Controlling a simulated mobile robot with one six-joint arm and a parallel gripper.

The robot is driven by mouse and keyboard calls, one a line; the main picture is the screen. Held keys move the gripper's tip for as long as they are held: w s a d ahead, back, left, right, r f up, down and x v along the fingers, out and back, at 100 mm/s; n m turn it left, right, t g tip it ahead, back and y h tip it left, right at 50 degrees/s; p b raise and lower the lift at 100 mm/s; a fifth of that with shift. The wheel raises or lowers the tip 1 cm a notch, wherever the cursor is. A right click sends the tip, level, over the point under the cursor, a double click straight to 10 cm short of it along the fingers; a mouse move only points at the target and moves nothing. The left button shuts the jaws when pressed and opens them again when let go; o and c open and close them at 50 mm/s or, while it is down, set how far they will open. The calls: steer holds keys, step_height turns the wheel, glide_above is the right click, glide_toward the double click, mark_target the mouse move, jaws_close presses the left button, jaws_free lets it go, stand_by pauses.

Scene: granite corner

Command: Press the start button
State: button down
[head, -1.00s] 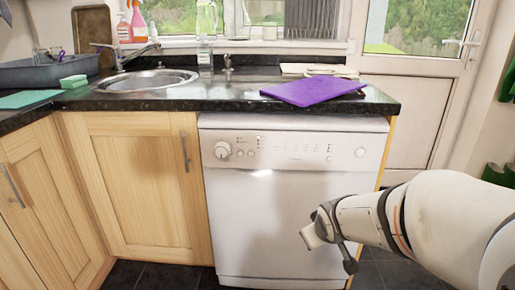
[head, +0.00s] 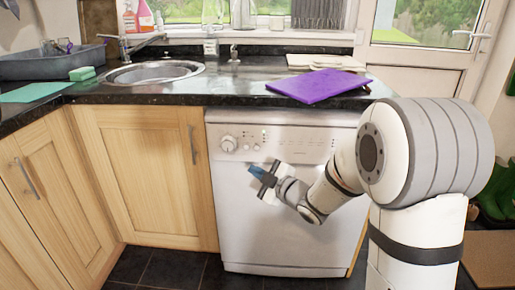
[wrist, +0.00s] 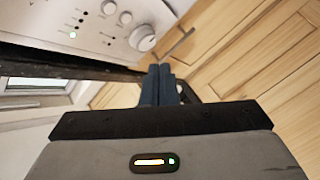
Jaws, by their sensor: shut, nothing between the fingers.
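The white dishwasher (head: 235,215) stands under the counter. Its control panel (head: 300,143) has a large round dial (head: 228,144) at the left, small buttons beside it and a lit green light (head: 265,131). I cannot read which one is the start button. My gripper (head: 254,170) is shut and empty in front of the door, just below the panel; its fingers (wrist: 160,72) point up in the wrist view, apart from the dial.
The dark counter (head: 215,88) overhangs the dishwasher, with a purple board (head: 318,86) on it and a sink (head: 155,72) to the left. Wooden cupboards (head: 145,175) stand at the left. Green boots (head: 495,195) stand at the right. The dark floor in front is clear.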

steer(key=p, duration=0.3)
glide_toward(249, 148)
steer(key=w+a, duration=0.1)
steer(key=a, duration=0.2)
steer(key=shift+w+a+f, duration=0.15)
steer(key=shift+w+a, duration=0.05)
steer(key=shift+w, duration=0.55)
steer(key=shift+w+b, duration=0.1)
steer(key=shift+b, duration=0.2)
stand_by(1.1)
steer(key=shift+w, duration=0.3)
